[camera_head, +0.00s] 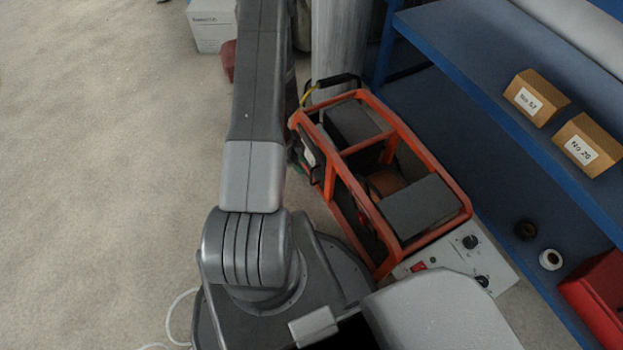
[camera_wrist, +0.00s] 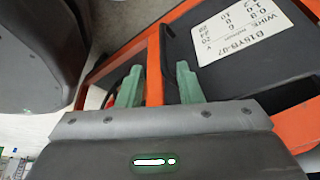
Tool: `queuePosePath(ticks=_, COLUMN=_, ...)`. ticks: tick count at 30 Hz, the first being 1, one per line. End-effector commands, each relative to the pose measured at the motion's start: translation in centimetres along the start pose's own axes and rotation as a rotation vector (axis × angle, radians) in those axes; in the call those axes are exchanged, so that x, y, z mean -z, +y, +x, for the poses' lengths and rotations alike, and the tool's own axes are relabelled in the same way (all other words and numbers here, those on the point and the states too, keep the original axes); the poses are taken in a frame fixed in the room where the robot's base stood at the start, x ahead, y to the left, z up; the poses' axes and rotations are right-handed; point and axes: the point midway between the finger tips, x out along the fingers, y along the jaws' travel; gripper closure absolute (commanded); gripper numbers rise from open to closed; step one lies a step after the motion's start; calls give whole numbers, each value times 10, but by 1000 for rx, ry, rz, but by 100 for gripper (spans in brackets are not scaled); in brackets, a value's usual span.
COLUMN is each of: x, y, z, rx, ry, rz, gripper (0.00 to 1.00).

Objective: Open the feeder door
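The feeder (camera_head: 360,185) is an orange tube frame with dark panels, standing on the floor in the head view. In the wrist view, a dark panel with a white printed label (camera_wrist: 240,32), seemingly the feeder door (camera_wrist: 270,72), fills the upper right beside an orange frame bar (camera_wrist: 154,65). A thin black handle (camera_wrist: 164,45) stands at the panel's left edge. My gripper (camera_wrist: 159,86) is open, its green fingers apart, with the orange bar and the handle's near part between them. Contact cannot be told. My arm hides most of the gripper in the head view.
A grey control box (camera_head: 455,258) with knobs and a red switch sits before the feeder. A blue shelf (camera_head: 500,85) with two cardboard boxes stands close on the right, a red bin (camera_head: 598,295) below. The floor to the left is clear.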

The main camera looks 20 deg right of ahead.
Motion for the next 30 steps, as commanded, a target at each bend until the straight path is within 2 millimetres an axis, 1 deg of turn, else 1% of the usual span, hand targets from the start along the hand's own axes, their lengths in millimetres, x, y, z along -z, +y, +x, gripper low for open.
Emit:
queuePosePath(ticks=1, x=-2, y=1, z=17, rx=-3, ry=0, rz=-1, gripper=67)
queuePosePath(ticks=3, x=-2, y=1, z=33, rx=-3, ry=-1, rz=1, gripper=67)
queuePosePath(ticks=9, x=-2, y=0, z=71, rx=-2, ry=0, rz=1, gripper=67)
queuePosePath(ticks=12, x=-1, y=0, z=85, rx=-1, ry=0, rz=0, gripper=67)
queuePosePath(ticks=15, x=-1, y=0, z=93, rx=1, ry=-1, rz=0, gripper=67)
queuePosePath(ticks=18, x=-1, y=0, z=98, rx=1, ry=-1, rz=-1, gripper=67)
queuePosePath(ticks=27, x=0, y=0, z=98, rx=1, ry=0, rz=-1, gripper=67)
queuePosePath(ticks=29, x=0, y=0, z=98, rx=1, ry=0, rz=-1, gripper=79)
queuePosePath(ticks=30, x=0, y=0, z=98, rx=1, ry=0, rz=-1, gripper=87)
